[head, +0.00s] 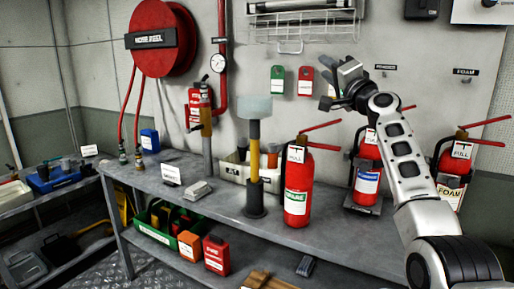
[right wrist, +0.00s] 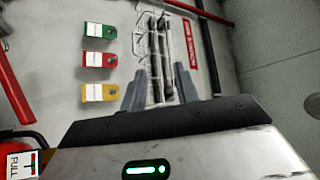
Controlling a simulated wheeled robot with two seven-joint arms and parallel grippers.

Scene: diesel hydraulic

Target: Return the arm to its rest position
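My right arm (head: 403,160) is raised and reaches up from the lower right in the head view. Its gripper (head: 338,86) is in front of the back wall, above the bench and beside the red tag. In the right wrist view the two dark fingers of the gripper (right wrist: 161,90) stand apart with nothing between them. Behind them a wall rack (right wrist: 158,50) with dark rods shows. My left gripper is not in either view.
Red extinguishers, one in the middle (head: 298,190) and others at right (head: 367,172) (head: 453,165), stand below the gripper. A green tag (head: 277,79) and red tag (head: 305,80) hang on the wall. A yellow pole (head: 254,160) stands upright on the bench (head: 180,200).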

